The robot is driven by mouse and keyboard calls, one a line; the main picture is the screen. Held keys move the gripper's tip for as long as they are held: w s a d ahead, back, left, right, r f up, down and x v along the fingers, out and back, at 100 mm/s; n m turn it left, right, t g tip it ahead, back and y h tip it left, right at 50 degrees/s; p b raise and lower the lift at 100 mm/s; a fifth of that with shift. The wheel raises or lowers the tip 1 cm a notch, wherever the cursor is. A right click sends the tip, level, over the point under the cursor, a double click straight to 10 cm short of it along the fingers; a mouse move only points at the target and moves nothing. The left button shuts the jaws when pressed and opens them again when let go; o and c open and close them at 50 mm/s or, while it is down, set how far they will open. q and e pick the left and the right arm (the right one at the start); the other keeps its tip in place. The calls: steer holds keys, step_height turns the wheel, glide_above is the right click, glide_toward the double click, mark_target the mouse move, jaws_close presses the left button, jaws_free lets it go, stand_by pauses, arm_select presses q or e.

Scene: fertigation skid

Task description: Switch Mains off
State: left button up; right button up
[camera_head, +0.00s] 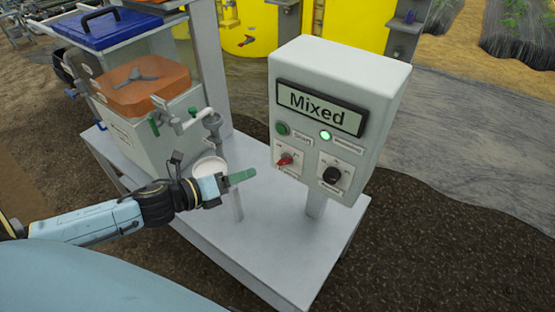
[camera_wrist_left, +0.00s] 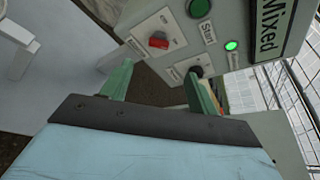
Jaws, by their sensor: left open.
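A grey control box (camera_head: 382,130) on a post has a display reading "Mixed". Its red rotary switch (camera_head: 285,159) is at the lower left of the panel and also shows in the wrist view (camera_wrist_left: 158,40). The small labels by the switches are too blurred to read. A black rotary knob (camera_head: 331,175) sits to its right. My left gripper (camera_head: 243,177) has green fingers and is to the left of the red switch, apart from it. In the wrist view its fingers (camera_wrist_left: 158,86) are spread and empty, with the panel beyond them. My right gripper is not in view.
A green Start button (camera_head: 283,128) and a lit green lamp (camera_head: 325,135) are above the switches. A white table (camera_head: 265,245) stands below.

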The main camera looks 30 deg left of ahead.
mark_target(281, 162)
arm_select(q)
steer(key=x, duration=1.3)
steer(key=shift+a, duration=0.1)
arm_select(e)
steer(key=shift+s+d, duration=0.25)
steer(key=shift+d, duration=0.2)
arm_select(q)
steer(key=c, duration=1)
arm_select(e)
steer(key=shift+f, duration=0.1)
